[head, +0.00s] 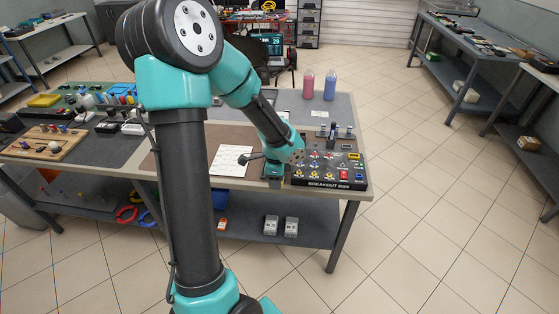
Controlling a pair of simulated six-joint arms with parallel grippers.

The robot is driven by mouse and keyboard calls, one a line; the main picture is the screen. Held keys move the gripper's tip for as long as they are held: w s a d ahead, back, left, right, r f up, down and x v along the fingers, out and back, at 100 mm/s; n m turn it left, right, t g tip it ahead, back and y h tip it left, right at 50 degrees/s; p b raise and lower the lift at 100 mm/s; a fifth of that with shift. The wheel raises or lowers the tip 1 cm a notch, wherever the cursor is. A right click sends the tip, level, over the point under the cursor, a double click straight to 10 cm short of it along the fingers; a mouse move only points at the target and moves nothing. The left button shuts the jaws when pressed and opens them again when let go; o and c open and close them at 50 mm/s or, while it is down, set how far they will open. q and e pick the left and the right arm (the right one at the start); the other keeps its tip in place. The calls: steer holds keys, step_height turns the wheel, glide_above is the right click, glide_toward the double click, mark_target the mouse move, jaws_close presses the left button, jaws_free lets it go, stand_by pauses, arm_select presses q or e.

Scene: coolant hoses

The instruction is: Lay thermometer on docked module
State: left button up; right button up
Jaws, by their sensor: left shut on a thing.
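My left gripper (273,179) is low over the right part of the workbench, just left of the black breakout box (322,172). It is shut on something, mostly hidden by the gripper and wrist. A small dark piece (246,158) sticks out to the left of the gripper, over a white printed sheet (230,161). I cannot tell whether it is the thermometer. I cannot make out a docked module for certain; the area under the gripper is covered. My right gripper is not in view.
Two grey boxes (291,226) sit on the lower shelf. A wooden board (43,144) with pegs lies at the left. My arm hides the bench's middle.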

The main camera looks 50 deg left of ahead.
arm_select(q)
steer(key=w+a, duration=0.3)
steer(key=w+a+f, duration=0.1)
steer(key=w+a, duration=0.2)
steer(key=a, duration=0.1)
steer(key=w+a, duration=0.4)
steer(key=shift+a+f, duration=0.2)
steer(key=shift+w+a, duration=0.1)
steer(key=shift+a, duration=0.05)
steer(key=shift+w+a+f, duration=0.2)
steer(key=shift+f, duration=1.6)
steer(key=shift+f, duration=0.15)
steer(key=o, duration=0.9)
steer(key=shift+o, duration=0.2)
